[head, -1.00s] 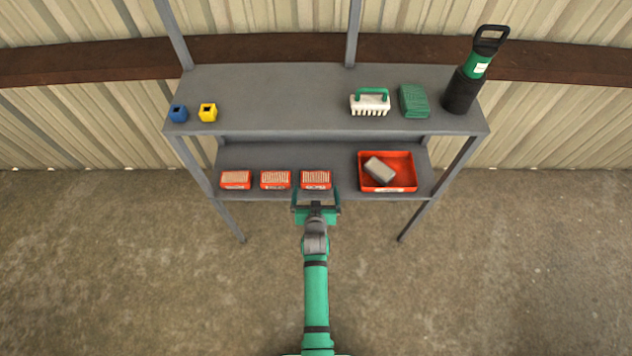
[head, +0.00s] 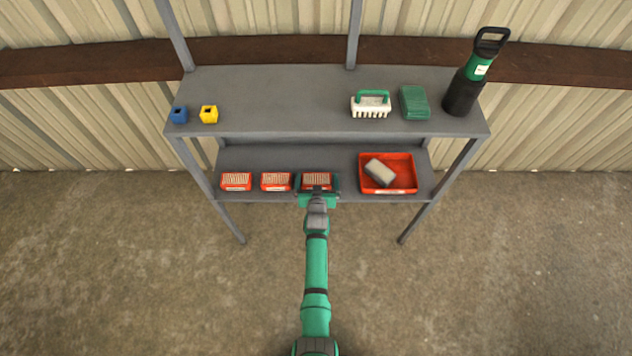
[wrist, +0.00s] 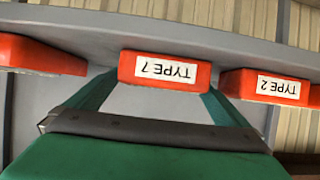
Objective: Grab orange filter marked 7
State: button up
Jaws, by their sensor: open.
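The orange filter marked "TYPE 7" (wrist: 165,70) is centred in the wrist view, its label upside down. In the head view it is the rightmost of three orange filters (head: 317,180) on the lower shelf. My gripper (head: 318,186) is open, with one finger on each side of this filter. The fingers also show in the wrist view (wrist: 158,88); they partly pass behind the filter's ends, so contact cannot be told. The filter rests on the shelf.
The filter marked "TYPE 2" (wrist: 268,87) sits beside it, left in the head view (head: 276,181). Another filter (head: 236,181) is farther left. A red tray (head: 408,188) holding a grey block (head: 380,171) stands to the right. The upper shelf (head: 280,105) overhangs behind.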

jog(key=shift+a, duration=0.1)
jog(key=c, duration=0.9)
jog(key=shift+w+a, duration=0.1)
jog(key=shift+w+r, duration=0.1)
